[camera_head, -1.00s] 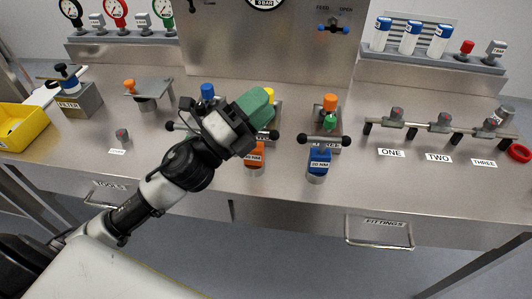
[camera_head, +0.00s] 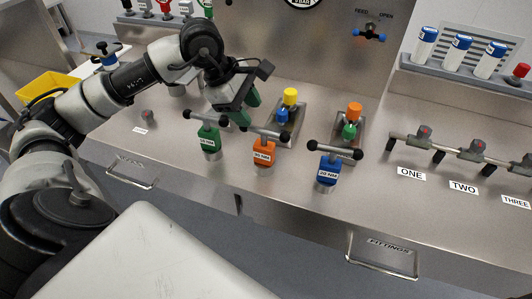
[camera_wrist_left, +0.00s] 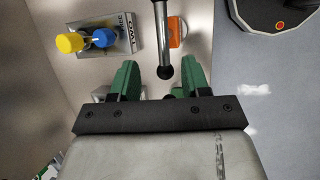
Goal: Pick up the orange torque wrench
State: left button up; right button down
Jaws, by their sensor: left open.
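The orange torque wrench (camera_head: 263,152) stands upright at the bench's front, between a green one (camera_head: 209,137) and a blue one (camera_head: 327,170). Its T-bar with black ball ends lies across its top. My left gripper (camera_head: 247,108) is open, with green fingers pointing down, above and just behind the orange wrench. In the left wrist view, the orange body (camera_wrist_left: 177,32) shows beyond the open fingers (camera_wrist_left: 160,74). A bar with a dark ball end reaches into the gap between them. I cannot tell if it touches a finger. My right gripper is not in view.
Behind the wrenches stand a yellow-topped fitting (camera_head: 290,97) and an orange-topped fitting (camera_head: 354,113) on small plates. A rail with grey valves (camera_head: 475,150) is at the right. A yellow bin (camera_head: 47,87) is at the left. Bench space between the blue wrench and the rail is clear.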

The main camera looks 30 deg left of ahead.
aim_at(262, 130)
pick_arm(q)
jog(key=shift+x, duration=0.95)
jog(key=p+x, duration=0.1)
jog(key=x, duration=0.1)
jog(key=d+p+x, duration=0.1)
jog(key=x, duration=0.2)
jog(key=shift+s+r, duration=0.15)
jog(key=shift+r, duration=0.05)
jog(key=shift+f, duration=0.3)
grip_shut()
